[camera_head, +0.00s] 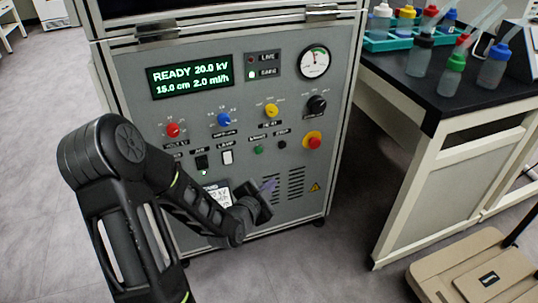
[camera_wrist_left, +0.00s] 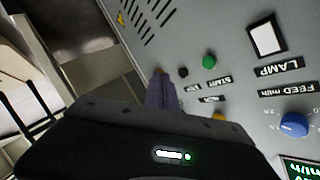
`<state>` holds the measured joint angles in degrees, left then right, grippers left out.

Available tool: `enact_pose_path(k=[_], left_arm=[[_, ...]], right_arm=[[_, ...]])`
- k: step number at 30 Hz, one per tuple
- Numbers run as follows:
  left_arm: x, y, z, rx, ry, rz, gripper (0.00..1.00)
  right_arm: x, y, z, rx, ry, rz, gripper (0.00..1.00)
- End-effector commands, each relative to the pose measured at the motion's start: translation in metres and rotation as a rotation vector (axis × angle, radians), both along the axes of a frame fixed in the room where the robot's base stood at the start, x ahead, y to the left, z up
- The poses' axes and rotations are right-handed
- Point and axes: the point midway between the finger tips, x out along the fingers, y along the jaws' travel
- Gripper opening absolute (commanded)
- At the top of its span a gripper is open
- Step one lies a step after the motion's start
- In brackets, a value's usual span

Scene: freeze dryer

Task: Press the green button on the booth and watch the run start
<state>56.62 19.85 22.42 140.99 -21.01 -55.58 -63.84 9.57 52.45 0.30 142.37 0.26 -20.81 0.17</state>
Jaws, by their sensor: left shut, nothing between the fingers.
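The green button (camera_head: 258,149) sits on the grey front panel of the booth (camera_head: 190,110), left of a small black button (camera_head: 282,144). In the left wrist view the green button (camera_wrist_left: 209,61) shows beside an upside-down START label, with the black button (camera_wrist_left: 183,72) to its left. My left gripper (camera_head: 269,186) is shut and empty, below the green button in the head view. Its fingers (camera_wrist_left: 160,91) appear apart from both buttons in the wrist view. The booth's display (camera_head: 190,76) reads READY 20.0 kV, 15.0 cm, 2.0 ml/h. My right gripper is out of view.
A red knob on a yellow base (camera_head: 312,139) is right of the buttons. Red (camera_head: 172,130), blue (camera_head: 224,119) and yellow (camera_head: 271,110) knobs sit above. A bench (camera_head: 440,110) with several bottles stands at right. Grey floor (camera_head: 30,100) is clear at left.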

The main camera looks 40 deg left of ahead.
Motion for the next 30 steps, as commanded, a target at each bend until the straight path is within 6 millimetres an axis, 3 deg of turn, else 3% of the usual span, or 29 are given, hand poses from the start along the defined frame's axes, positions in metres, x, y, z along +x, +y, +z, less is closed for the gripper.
enact_pose_path(k=[3,7,22,30], left_arm=[[0.004,0.001,0.015,0.160,-0.030,-0.040,0.00],[0.005,0.002,0.019,0.240,-0.032,-0.056,0.00],[0.007,0.005,0.019,0.249,-0.027,-0.059,0.00],[0.020,0.024,0.019,0.248,-0.027,-0.058,0.00]], right_arm=[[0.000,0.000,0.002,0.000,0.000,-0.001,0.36],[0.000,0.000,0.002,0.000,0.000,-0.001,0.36],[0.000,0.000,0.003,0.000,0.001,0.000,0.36],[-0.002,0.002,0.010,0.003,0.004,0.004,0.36]])
